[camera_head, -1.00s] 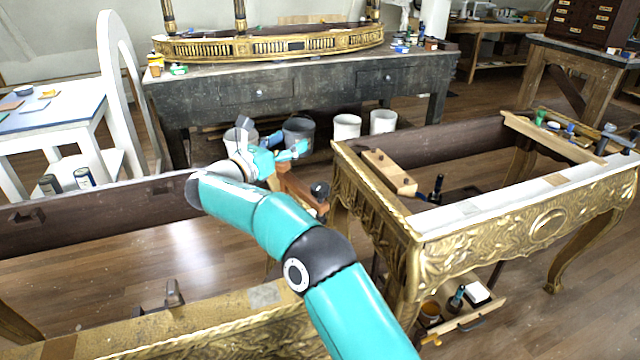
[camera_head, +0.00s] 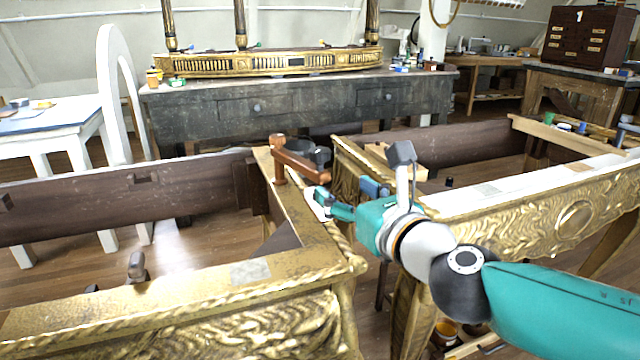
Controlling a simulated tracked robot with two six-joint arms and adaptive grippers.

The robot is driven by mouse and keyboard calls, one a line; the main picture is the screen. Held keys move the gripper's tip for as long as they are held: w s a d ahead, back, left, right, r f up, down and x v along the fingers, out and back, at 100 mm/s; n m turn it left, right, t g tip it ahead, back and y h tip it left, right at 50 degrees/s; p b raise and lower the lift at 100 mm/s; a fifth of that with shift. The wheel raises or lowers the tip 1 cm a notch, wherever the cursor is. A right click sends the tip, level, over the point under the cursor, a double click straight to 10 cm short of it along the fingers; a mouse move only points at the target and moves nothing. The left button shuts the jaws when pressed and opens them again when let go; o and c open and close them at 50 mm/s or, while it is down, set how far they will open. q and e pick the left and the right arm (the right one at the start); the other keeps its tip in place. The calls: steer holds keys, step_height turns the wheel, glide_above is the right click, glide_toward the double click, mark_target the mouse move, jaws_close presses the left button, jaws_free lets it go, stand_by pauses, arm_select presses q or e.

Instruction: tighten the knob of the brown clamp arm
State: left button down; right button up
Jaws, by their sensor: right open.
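The brown clamp arm (camera_head: 304,166) is a reddish-brown bar with an upright post at its left end, at the inner corner of the left gilt console. Its dark round knob (camera_head: 322,157) shows near the arm's right part, in front of a dark bucket, so its outline is hard to separate. My right gripper (camera_head: 345,197) comes from the lower right with teal fingers. It is open and empty, below and right of the knob and apart from it. My left gripper is not in view.
The left gilt console frame (camera_head: 250,272) and the right gilt console frame (camera_head: 570,215) stand with a narrow gap between them. A small clamp (camera_head: 137,267) sits on the left frame's edge. A dark workbench (camera_head: 310,103) stands behind.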

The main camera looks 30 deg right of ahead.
mark_target(324, 158)
steer(key=shift+m+t+h, duration=0.3)
steer(key=shift+h, duration=0.1)
steer(key=w+d+b, duration=0.1)
steer(key=w, duration=0.3)
steer(key=w+d+b, duration=0.1)
steer(key=w+d, duration=0.1)
steer(key=w, duration=0.2)
steer(key=w+d+b, duration=0.1)
steer(key=w, duration=0.4)
steer(key=shift+d+r+b, duration=0.2)
steer(key=shift+d+b, duration=0.05)
steer(key=shift+b, duration=0.1)
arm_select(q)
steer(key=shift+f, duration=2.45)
arm_select(e)
steer(key=shift+w+d, duration=0.15)
steer(key=shift+w, duration=0.6)
